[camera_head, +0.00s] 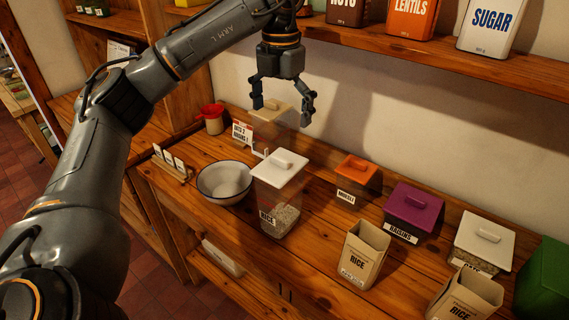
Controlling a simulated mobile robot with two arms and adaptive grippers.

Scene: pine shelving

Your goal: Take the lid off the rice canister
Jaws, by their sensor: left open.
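The rice canister (285,215) is a clear box with a RICE label and pale grains low inside. My left gripper (282,114) is open and empty, pointing down. It shows above and behind the lid in the picture, apart from it, and in front of a tan-lidded canister (274,109). My right gripper is not in view.
A white bowl (224,183) stands close left of the canister. An open beige RICE box (364,250), orange-lidded (357,168), purple-lidded (412,203) and white-lidded (484,233) containers stand to the right. A shelf (390,45) with tins runs above.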

